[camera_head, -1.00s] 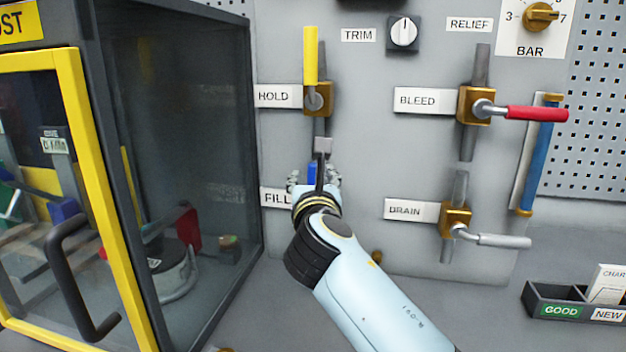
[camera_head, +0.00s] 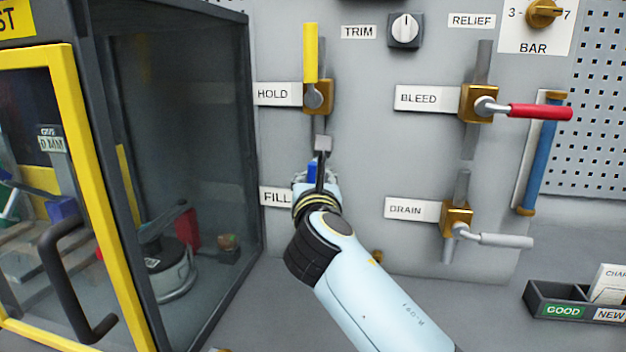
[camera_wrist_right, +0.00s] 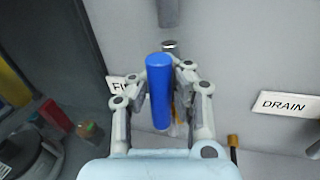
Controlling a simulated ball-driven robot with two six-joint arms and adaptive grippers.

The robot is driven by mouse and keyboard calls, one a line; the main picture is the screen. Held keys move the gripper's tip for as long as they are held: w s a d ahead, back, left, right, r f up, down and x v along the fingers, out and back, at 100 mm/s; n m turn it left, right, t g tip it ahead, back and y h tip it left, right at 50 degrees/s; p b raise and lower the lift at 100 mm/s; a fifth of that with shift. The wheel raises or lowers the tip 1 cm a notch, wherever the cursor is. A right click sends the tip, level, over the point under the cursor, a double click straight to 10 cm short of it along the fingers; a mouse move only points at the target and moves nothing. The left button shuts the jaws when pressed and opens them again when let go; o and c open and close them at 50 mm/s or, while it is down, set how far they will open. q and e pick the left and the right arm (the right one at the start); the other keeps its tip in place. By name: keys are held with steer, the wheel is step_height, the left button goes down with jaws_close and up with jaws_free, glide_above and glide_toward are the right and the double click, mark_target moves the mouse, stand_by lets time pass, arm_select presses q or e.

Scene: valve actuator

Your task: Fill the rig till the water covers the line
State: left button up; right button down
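The FILL valve has a blue handle (camera_head: 312,173) that stands upright and is partly hidden by my right arm in the head view. In the right wrist view the blue handle (camera_wrist_right: 160,92) lies between the fingers of my right gripper (camera_wrist_right: 165,72), which are drawn in close on both sides of it. My right gripper (camera_head: 315,180) also shows in the head view, below the HOLD valve. A blue upright tube (camera_head: 540,155) with brass ends stands at the right of the panel; I cannot make out a line or water level on it. My left gripper is not in view.
The HOLD valve's yellow handle (camera_head: 310,53) points up. The BLEED valve's red handle (camera_head: 540,112) and the DRAIN valve's grey handle (camera_head: 505,240) point right. A yellow-framed cabinet (camera_head: 95,200) stands close on the left. A dark tray (camera_head: 570,303) sits at the lower right.

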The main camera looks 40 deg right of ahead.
steer(key=shift+s+f, duration=0.15)
steer(key=shift+f, duration=0.15)
steer(key=s+d+m+b, duration=0.1)
steer(key=m+b, duration=0.1)
steer(key=s+d+f+m+h+b, duration=0.1)
steer(key=m+b, duration=0.2)
steer(key=s+d+f+m+b, duration=0.1)
steer(key=m+b, duration=0.1)
steer(key=b, duration=0.1)
steer(key=shift+s+t+h, duration=0.3)
steer(key=shift+h, duration=0.1)
steer(key=c, duration=1.7)
jaws_free()
steer(key=shift+s, duration=0.1)
steer(key=o, duration=0.4)
steer(key=shift+s+a+r, duration=0.15)
steer(key=shift+a+r, duration=0.1)
steer(key=shift+r, duration=0.1)
steer(key=shift+o, duration=0.7)
steer(key=shift+d, duration=0.15)
steer(key=v, duration=0.7)
